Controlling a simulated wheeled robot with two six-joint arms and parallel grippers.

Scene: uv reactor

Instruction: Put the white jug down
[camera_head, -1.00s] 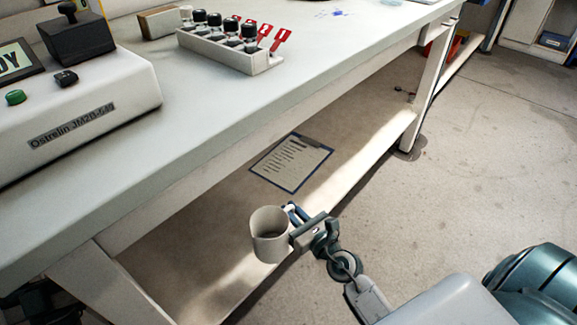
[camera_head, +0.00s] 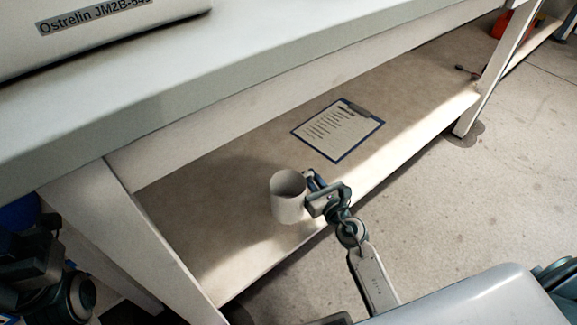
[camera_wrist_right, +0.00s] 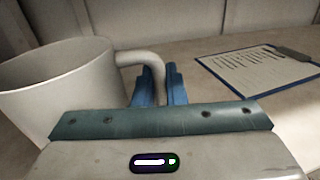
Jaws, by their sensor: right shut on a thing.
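The white jug (camera_head: 288,204) is upright over the lower shelf (camera_head: 400,125) of the bench, near its front edge. My right gripper (camera_head: 312,184) is shut on the jug's handle from the right side. In the right wrist view the jug (camera_wrist_right: 60,92) stands at the left, and its handle runs between the blue fingers (camera_wrist_right: 158,88). The jug's base is hidden there by the gripper body, and I cannot tell whether it touches the shelf. Dark parts of my left arm show at the lower left of the head view; its fingers are not clear.
A clipboard with a printed sheet (camera_head: 338,130) lies on the shelf behind the jug. The bench top (camera_head: 230,62) overhangs the shelf, with a leg (camera_head: 130,240) at the left and another (camera_head: 490,85) at the right. Bare shelf lies around the jug.

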